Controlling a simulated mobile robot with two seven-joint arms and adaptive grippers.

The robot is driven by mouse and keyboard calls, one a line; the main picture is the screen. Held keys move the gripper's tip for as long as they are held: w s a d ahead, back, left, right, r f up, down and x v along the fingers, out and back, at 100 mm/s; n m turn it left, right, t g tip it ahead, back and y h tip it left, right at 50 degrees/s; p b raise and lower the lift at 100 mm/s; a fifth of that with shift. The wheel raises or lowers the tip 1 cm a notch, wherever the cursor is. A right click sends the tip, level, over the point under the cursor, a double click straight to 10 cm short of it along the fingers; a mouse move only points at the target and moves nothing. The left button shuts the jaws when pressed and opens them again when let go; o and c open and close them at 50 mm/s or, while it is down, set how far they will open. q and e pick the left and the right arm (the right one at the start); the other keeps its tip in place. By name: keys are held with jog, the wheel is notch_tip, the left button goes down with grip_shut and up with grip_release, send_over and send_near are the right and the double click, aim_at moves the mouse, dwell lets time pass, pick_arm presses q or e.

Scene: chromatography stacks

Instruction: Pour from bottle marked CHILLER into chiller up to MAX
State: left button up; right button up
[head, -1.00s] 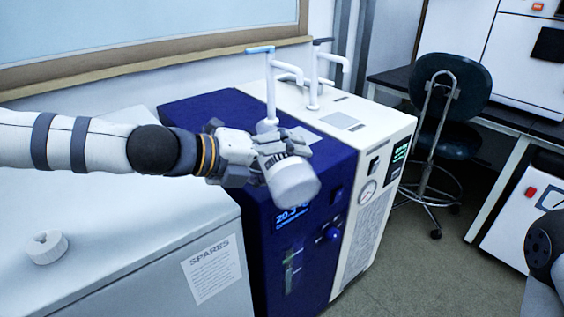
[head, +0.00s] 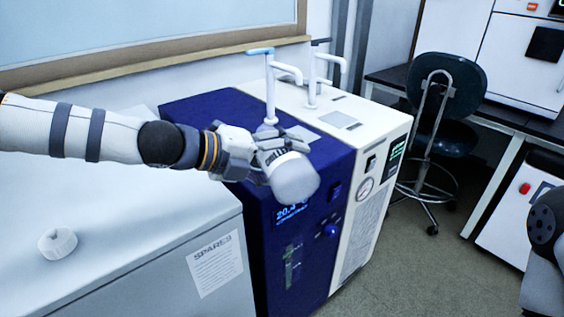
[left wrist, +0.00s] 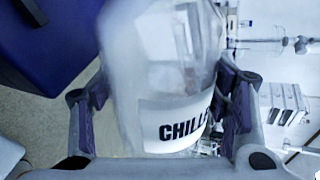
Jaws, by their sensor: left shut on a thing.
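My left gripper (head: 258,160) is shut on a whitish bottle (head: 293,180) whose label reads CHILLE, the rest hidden. It holds the bottle strongly tilted over the blue chiller's (head: 330,168) top front edge. The label also shows on the bottle in the left wrist view (left wrist: 175,125), between both fingers. The bottle's mouth and the chiller's filling opening are hidden, and no stream is visible. The chiller's front has a lit display reading about 20.4 and an upright sight glass (head: 292,265); its level and MAX mark are too small to read. My right gripper is out of view.
A white cabinet (head: 130,215) labelled SPARES stands left of the chiller, with a white cap (head: 57,243) on top. A white unit (head: 368,195) with a gauge adjoins the chiller's right. White pipes (head: 270,90) rise behind the bottle. A dark chair (head: 445,95) stands farther right.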

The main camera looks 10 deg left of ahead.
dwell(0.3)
pick_arm(q)
jog(key=shift+r, duration=0.1)
jog(key=shift+r, duration=0.1)
jog(key=shift+w+n+p, duration=0.1)
jog(key=shift+n+p, duration=0.2)
jog(key=shift+f, duration=0.2)
dwell(0.4)
jog(key=shift+w+a+g+h, duration=0.1)
jog(key=shift+g+h, duration=0.2)
jog(key=shift+g, duration=0.1)
jog(key=shift+n, duration=0.4)
jog(key=shift+w+a+n+g, duration=0.15)
jog(key=shift+a+n+g, duration=0.05)
jog(key=shift+n+g, duration=0.1)
dwell(3.2)
jog(key=shift+h, duration=0.3)
